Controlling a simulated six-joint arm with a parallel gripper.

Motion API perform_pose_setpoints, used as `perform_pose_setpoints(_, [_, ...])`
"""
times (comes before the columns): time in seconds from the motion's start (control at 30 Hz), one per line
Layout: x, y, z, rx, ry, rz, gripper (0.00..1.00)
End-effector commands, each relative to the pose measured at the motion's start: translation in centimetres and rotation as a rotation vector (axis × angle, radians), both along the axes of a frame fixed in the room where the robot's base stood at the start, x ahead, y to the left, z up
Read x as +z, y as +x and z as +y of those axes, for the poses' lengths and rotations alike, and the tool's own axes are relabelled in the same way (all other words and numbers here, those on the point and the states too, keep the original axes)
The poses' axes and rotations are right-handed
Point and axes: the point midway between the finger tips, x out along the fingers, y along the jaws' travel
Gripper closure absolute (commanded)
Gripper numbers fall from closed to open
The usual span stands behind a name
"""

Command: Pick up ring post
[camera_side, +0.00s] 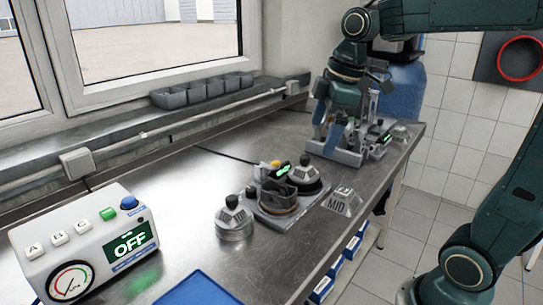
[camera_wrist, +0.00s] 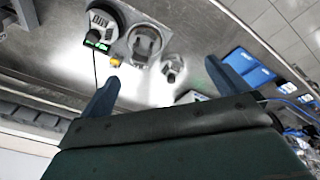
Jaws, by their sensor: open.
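My gripper (camera_side: 328,125) is open and empty at the far end of the bench, in front of a grey metal fixture (camera_side: 345,156). No part is clearly marked as the ring post. A round ring-shaped part (camera_side: 278,203) sits on a metal base mid-bench, apart from my gripper; a ring-shaped part (camera_wrist: 145,42) also shows beyond the fingers in the wrist view. A black-knobbed metal piece (camera_side: 234,220) stands to its left, and another (camera_side: 305,180) behind it.
A metal block marked MID (camera_side: 343,203) lies near the bench's front edge. A control box (camera_side: 85,250) reading OFF stands at the left. Grey bins (camera_side: 203,90) line the window sill. A blue tray (camera_side: 193,290) is at the front. The bench's left middle is clear.

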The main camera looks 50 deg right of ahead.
Motion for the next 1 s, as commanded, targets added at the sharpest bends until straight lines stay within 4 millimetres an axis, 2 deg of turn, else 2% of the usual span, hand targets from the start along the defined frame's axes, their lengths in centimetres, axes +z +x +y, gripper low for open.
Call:
perform_pose_setpoints(0.03, [-0.2, 1.1, -0.8, 0.038, -0.006, 0.017, 0.00])
perform_pose_setpoints(0.27, [-1.1, 5.1, -4.2, 0.263, -0.031, 0.076, 0.00])
perform_pose_setpoints(0.6, [-4.2, 10.0, -10.5, 0.600, -0.036, 0.145, 0.00])
perform_pose_setpoints(0.8, [-6.3, 11.7, -13.8, 0.766, -0.027, 0.165, 0.00])
perform_pose_setpoints(1.0, [-7.3, 12.3, -15.3, 0.846, -0.023, 0.171, 0.00])
